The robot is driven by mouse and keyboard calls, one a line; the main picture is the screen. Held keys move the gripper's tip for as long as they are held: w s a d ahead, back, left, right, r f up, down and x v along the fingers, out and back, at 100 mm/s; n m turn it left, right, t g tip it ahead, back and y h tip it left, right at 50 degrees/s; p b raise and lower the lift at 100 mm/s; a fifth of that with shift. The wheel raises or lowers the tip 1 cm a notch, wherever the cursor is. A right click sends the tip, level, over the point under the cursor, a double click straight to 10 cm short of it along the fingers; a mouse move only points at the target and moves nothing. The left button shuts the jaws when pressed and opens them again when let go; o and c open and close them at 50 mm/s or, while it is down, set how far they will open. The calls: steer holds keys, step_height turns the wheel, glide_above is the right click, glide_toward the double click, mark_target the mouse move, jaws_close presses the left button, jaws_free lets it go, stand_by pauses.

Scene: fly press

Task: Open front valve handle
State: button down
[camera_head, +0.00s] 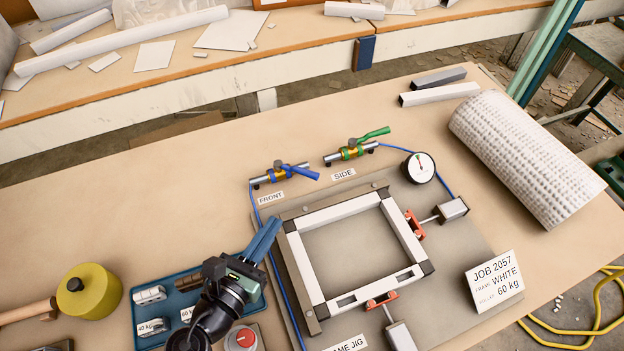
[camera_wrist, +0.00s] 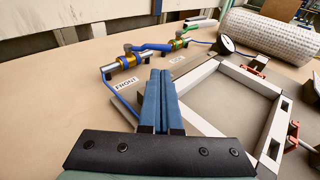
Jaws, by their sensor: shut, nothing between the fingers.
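The front valve (camera_head: 277,175) is a short metal pipe with a brass body, beside the FRONT label (camera_head: 271,198). Its blue lever handle (camera_head: 304,172) points right and slightly down, at an angle to the pipe. In the wrist view the blue handle (camera_wrist: 155,47) shows just beyond the fingertips, right of the valve body (camera_wrist: 126,62). My gripper (camera_head: 272,224) is shut and empty, below and a little left of the handle in the head view, apart from it. Its blue-grey fingers (camera_wrist: 160,74) lie side by side, pointing toward the handle.
The side valve (camera_head: 350,153) with a green handle (camera_head: 376,134) stands to the right. A white frame (camera_head: 351,211) lies in the jig below. A gauge (camera_head: 419,167), blue hoses and a tray (camera_head: 143,311) are nearby. Table left of the valve is clear.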

mark_target(307, 175)
steer(key=b+x, duration=0.1)
steer(key=x, duration=1.1)
steer(key=shift+w+d+f, duration=0.1)
steer(key=shift+w+d, duration=0.05)
steer(key=shift+w, duration=0.05)
steer(key=shift+d, duration=0.1)
